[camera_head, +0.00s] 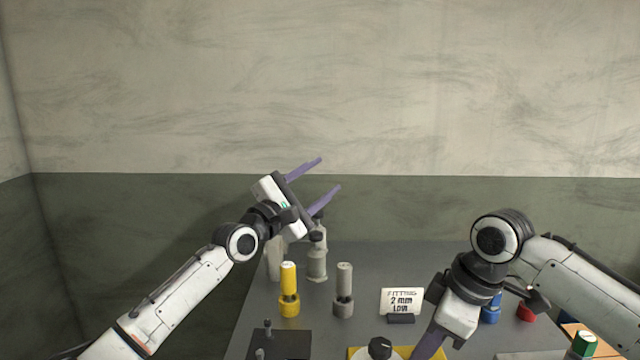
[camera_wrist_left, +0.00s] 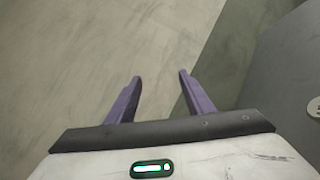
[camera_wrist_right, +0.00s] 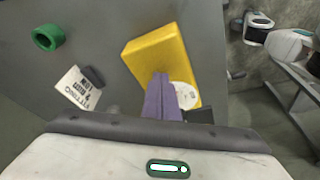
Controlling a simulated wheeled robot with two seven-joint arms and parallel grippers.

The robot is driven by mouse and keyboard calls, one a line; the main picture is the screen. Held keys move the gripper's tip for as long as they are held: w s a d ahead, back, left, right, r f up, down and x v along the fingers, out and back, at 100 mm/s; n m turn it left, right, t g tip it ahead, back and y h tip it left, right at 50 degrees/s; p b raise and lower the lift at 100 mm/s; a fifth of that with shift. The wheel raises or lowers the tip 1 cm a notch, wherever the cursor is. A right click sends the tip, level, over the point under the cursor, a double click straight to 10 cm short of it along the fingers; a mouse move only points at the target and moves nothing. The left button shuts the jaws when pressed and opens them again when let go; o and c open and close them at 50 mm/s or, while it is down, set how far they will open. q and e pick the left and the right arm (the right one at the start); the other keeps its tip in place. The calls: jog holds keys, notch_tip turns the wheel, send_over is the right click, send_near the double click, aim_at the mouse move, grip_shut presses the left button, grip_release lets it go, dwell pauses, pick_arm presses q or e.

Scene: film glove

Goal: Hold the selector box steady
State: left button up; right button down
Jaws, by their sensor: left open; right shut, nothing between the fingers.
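The selector box appears to be the yellow box (camera_head: 353,353) at the bottom edge of the head view, cut off by the frame, with a black knob (camera_head: 380,347) on it. The yellow box (camera_wrist_right: 152,52) shows more fully in the right wrist view, with a white dial (camera_wrist_right: 185,95) partly behind my fingers. My right gripper (camera_head: 428,346) is shut and empty, pointing down at the box's right side; its fingertips (camera_wrist_right: 161,76) overlap the box in the wrist view. I cannot tell whether they touch it. My left gripper (camera_head: 331,173) is open and empty, raised above the table's far left.
A card reading "FITTING 2 mm LOW" (camera_head: 402,300) stands behind the box. A yellow cylinder (camera_head: 289,282), a grey one (camera_head: 343,283) and a dark block (camera_head: 280,343) are to its left. Blue (camera_head: 491,312), red (camera_head: 525,312) and green (camera_head: 585,344) pieces are right.

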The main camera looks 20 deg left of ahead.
pick_arm(q)
jog(key=shift+d+f, duration=0.1)
dwell(0.3)
jog(key=s+d+f+m+g+h, duration=0.1)
jog(key=d+f+m+g+h, duration=0.15)
jog(key=d+m+g, duration=0.6)
jog(key=m+g+y, duration=1)
jog(key=m+g, duration=0.1)
jog(key=m, duration=1.9)
send_near(380, 345)
jog(key=shift+t, duration=0.25)
jog(key=f, duration=0.8)
jog(key=shift+s, duration=0.2)
